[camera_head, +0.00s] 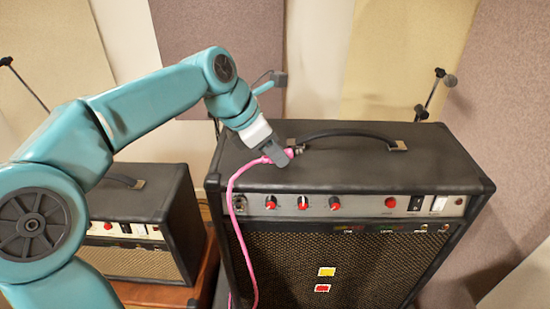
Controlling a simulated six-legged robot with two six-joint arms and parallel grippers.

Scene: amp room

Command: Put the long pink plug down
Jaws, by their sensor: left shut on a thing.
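My left gripper (281,154) is shut on the long pink plug (290,152), just over the top of the large black amplifier (390,170). A pink cable (233,215) runs from the plug down over the amplifier's front edge and past its grille. The plug is mostly hidden by the fingers, and I cannot tell whether it touches the amplifier's top. My right gripper does not show.
The amplifier has a carrying handle (352,133) close to the gripper and red knobs (303,203) on its front panel. A smaller amplifier (130,225) stands at the left. Stands (435,95) rise behind. The right part of the large amplifier's top is clear.

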